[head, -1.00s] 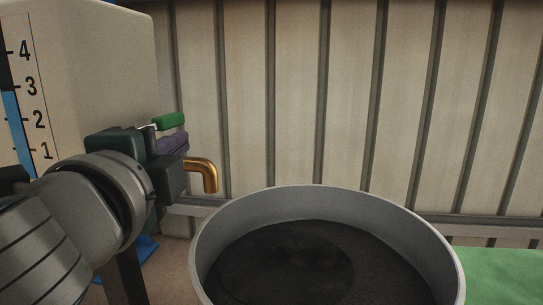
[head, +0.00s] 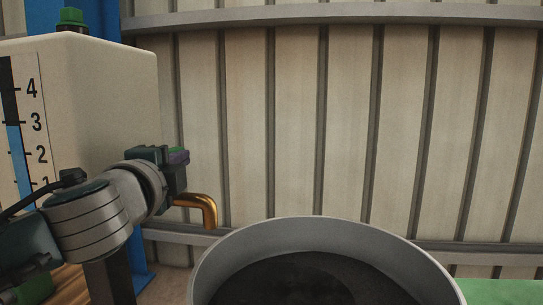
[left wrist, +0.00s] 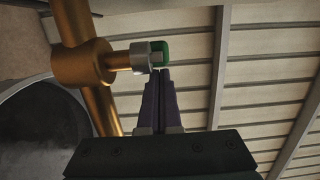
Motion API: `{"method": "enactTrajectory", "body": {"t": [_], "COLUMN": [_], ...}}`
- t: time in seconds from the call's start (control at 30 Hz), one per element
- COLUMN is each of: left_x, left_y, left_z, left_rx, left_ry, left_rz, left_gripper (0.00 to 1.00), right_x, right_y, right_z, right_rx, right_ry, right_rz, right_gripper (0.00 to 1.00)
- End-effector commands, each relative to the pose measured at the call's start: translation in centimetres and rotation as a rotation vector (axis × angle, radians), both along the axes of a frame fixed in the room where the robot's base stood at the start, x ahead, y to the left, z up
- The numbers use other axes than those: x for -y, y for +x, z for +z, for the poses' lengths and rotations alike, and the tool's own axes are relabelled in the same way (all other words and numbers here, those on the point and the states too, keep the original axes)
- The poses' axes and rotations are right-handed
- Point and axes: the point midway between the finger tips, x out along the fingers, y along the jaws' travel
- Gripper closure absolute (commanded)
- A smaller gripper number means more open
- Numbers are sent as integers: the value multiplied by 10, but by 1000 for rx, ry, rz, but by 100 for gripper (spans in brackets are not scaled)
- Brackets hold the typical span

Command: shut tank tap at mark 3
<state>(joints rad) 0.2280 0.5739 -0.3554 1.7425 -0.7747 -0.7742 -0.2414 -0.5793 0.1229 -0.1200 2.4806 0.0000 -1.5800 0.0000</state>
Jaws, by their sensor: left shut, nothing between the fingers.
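The cream tank (head: 105,90) stands at the left in the head view. The blue level on its gauge (head: 16,140) is about at mark 3. The brass tap spout (head: 205,208) points down at the pan's rim; no stream shows below it. In the left wrist view the brass tap body (left wrist: 82,62) carries a side stem ending in a green handle (left wrist: 165,52). My left gripper (head: 180,157) is beside the tap, mostly hiding the handle in the head view. Its purple fingers (left wrist: 160,74) are shut and empty, tips at the green handle's edge, touching or nearly so.
A large grey round pan (head: 225,250) with dark contents stands below the spout. A corrugated wall (head: 345,120) is behind. A green surface (head: 500,290) lies at the right. A green cap (head: 72,17) tops the tank.

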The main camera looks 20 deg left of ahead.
Motion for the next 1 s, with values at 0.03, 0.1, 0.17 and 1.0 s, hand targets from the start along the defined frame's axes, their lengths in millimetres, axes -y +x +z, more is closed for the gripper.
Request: {"method": "enactTrajectory", "body": {"t": [0.03,0.1,0.17,1.0], "left_x": [-1,-1,-1,-19], "left_y": [0,0,0,3], "left_z": [0,0,-1,-1], "left_rx": [-1,-1,-1,-1], "left_ry": [0,0,0,0], "left_rz": [0,0,0,79], "left_gripper": [100,100,100,100], "right_x": [0,0,0,-2], "right_y": [0,0,0,0], "right_z": [0,0,0,-2], "right_rx": [0,0,0,-2], "right_ry": [0,0,0,6], "right_rz": [0,0,0,-3], "right_gripper": [50,50,50,50]}}
